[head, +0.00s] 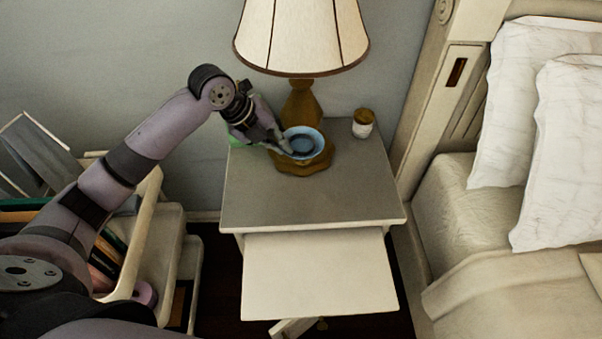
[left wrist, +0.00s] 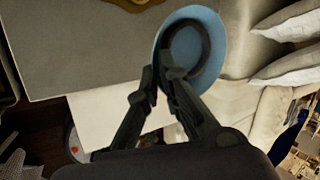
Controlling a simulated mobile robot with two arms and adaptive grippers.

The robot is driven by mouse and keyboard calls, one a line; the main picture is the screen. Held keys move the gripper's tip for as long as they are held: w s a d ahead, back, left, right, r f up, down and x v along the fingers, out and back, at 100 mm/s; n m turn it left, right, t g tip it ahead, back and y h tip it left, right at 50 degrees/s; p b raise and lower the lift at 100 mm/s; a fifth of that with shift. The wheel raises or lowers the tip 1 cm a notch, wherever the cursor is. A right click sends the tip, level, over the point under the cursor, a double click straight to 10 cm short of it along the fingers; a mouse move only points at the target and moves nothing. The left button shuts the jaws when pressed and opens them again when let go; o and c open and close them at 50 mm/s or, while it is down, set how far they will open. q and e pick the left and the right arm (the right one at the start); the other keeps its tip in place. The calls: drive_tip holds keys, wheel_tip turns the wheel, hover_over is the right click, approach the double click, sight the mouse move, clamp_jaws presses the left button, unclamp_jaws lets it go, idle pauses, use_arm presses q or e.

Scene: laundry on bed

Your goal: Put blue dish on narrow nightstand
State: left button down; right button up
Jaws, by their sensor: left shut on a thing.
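The blue dish (head: 308,155) is a small round bowl with a dark ring inside. My left gripper (head: 284,146) is shut on its left rim and holds it in front of the lamp base, over the back of the narrow nightstand (head: 310,200). I cannot tell how far it is above the top. In the left wrist view the dish (left wrist: 212,50) is between the fingertips (left wrist: 160,74) at its near rim, with the nightstand's grey top (left wrist: 80,50) to the left. My right gripper is not in view.
A lamp (head: 300,38) with a brown base stands at the back of the nightstand, close to the dish. A small jar (head: 363,123) stands right of it. The front of the top is clear. A pale board (head: 320,275) juts out below. The bed (head: 520,290) is at right, a cart (head: 150,240) at left.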

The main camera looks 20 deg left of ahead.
use_arm(q)
wheel_tip(320, 180, down, 18)
drive_tip(key=shift+s+f+p, duration=0.1)
drive_tip(key=shift+f+p, duration=0.1)
drive_tip(key=shift+p, duration=0.15)
drive_tip(key=shift+f, duration=0.1)
drive_tip(key=c, duration=1.8)
unclamp_jaws()
drive_tip(key=v, duration=1.2)
